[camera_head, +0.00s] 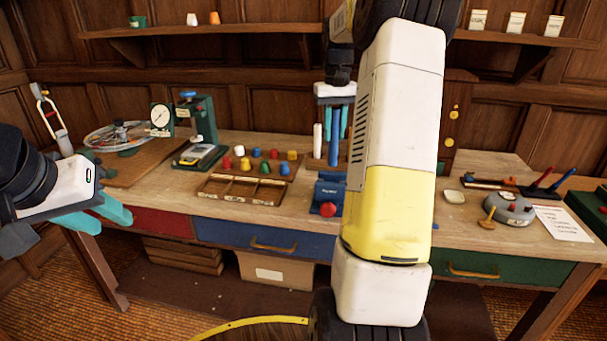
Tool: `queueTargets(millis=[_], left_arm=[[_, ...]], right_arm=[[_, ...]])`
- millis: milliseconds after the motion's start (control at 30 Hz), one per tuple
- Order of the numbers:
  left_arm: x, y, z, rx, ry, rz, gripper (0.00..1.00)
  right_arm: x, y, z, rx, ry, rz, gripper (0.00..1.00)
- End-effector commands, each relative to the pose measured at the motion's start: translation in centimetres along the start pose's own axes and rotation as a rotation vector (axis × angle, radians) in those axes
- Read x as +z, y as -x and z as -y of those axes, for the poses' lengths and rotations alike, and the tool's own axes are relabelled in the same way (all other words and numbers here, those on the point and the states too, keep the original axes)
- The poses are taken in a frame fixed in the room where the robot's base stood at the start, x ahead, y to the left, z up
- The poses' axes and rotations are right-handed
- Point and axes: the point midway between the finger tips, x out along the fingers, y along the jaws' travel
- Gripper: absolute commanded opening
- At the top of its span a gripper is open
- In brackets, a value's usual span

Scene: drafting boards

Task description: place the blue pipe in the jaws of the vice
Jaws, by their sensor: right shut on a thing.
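The blue pipe (334,150) is upright in the middle of the bench view. My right gripper (337,124) points down and is shut on its upper part, with one teal finger on each side. The pipe's lower end appears just above the blue vice (328,191), which has a red knob at its front. I cannot tell whether the pipe touches the jaws. My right arm hides the vice's right side. My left gripper (98,215) is at the left, in front of the bench, with its teal fingers apart and empty.
A white cylinder (318,141) stands just left of the pipe. A wooden tray (243,188) and several coloured pegs lie left of the vice. A dial gauge stand (203,120) is further left. A grey round holder (509,208) stands at the right.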

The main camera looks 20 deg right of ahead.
Motion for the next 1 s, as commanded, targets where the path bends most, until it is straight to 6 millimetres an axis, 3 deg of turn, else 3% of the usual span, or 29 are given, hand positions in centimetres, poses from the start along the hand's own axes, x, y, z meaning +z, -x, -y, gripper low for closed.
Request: queueTargets(millis=[133, 600, 967, 1000], left_arm=[[0.0, 0.0, 0.0, 0.0, 0.0, 0.0, 0.36], [0.0, 0.0, 0.0, 0.0, 0.0, 0.0, 0.36], [0.0, 0.0, 0.0, 0.0, 0.0, 0.0, 0.36], [0.0, 0.0, 0.0, 0.0, 0.0, 0.0, 0.36]], right_arm=[[0.1, -3.0, 0.0, -0.001, 0.0, 0.004, 0.0], [0.1, -8.0, 0.0, 0.0, 0.0, 0.002, 0.0], [0.0, -8.4, 0.0, 0.0, 0.0, 0.0, 0.0], [0.0, -8.4, 0.0, 0.0, 0.0, 0.0, 0.31]])
